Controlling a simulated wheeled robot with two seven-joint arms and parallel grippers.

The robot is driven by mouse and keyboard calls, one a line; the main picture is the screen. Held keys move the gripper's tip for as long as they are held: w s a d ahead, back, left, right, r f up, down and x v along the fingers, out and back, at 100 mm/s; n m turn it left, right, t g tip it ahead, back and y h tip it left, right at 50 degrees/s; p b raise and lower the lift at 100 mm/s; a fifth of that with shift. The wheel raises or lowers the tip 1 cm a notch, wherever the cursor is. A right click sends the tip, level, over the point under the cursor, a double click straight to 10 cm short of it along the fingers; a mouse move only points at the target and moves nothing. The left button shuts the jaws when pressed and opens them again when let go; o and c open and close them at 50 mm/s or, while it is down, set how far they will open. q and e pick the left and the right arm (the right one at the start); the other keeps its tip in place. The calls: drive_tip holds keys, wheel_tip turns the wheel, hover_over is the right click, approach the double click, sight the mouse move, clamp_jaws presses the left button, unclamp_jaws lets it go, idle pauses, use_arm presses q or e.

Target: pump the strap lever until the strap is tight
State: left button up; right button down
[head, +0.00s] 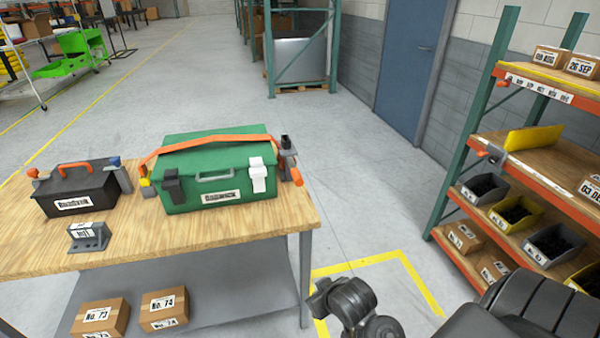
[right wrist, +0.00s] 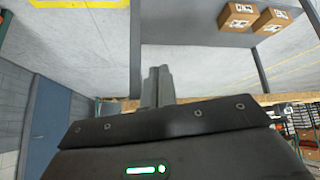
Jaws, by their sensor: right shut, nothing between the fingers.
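A green toolbox (head: 215,172) stands on the wooden workbench (head: 262,232). An orange strap (head: 212,145) runs across its lid and down toward both sides; I cannot tell how tight it is. At the toolbox's right side is a grey strap lever fixture (head: 288,162) with a dark upper end and an orange part (head: 297,177) low on it. In the right wrist view my right gripper (right wrist: 157,72) is shut and empty, with its fingers together and apart from anything else. In the head view dark parts of my right arm show at the bottom right, away from the lever. My left gripper is out of view.
A black toolbox (head: 78,188) and a small grey block (head: 89,238) stand left on the bench. Boxes (head: 164,307) lie on the lower shelf. A rack with bins (head: 515,212) stands at the right. The floor between bench and rack is clear.

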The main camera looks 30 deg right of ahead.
sight(300, 176)
drive_tip(key=w+d+r+m+t+h, duration=0.1)
drive_tip(key=w+d+r+m+t, duration=0.1)
drive_tip(key=w+d+r, duration=0.2)
drive_tip(key=w+d+r+m+t+h, duration=0.1)
drive_tip(key=w+d+r, duration=0.3)
drive_tip(key=w+r, duration=0.6)
drive_tip(key=w+d+r+m+t+h, duration=0.1)
drive_tip(key=w+d+r+m+t, duration=0.1)
drive_tip(key=w+d+r+t, duration=0.2)
drive_tip(key=w+r, duration=0.3)
drive_tip(key=w, duration=0.1)
drive_tip(key=shift+d+r+m, duration=0.15)
drive_tip(key=shift+d+m, duration=0.15)
drive_tip(key=shift+d, duration=0.05)
drive_tip(key=shift+w, duration=0.1)
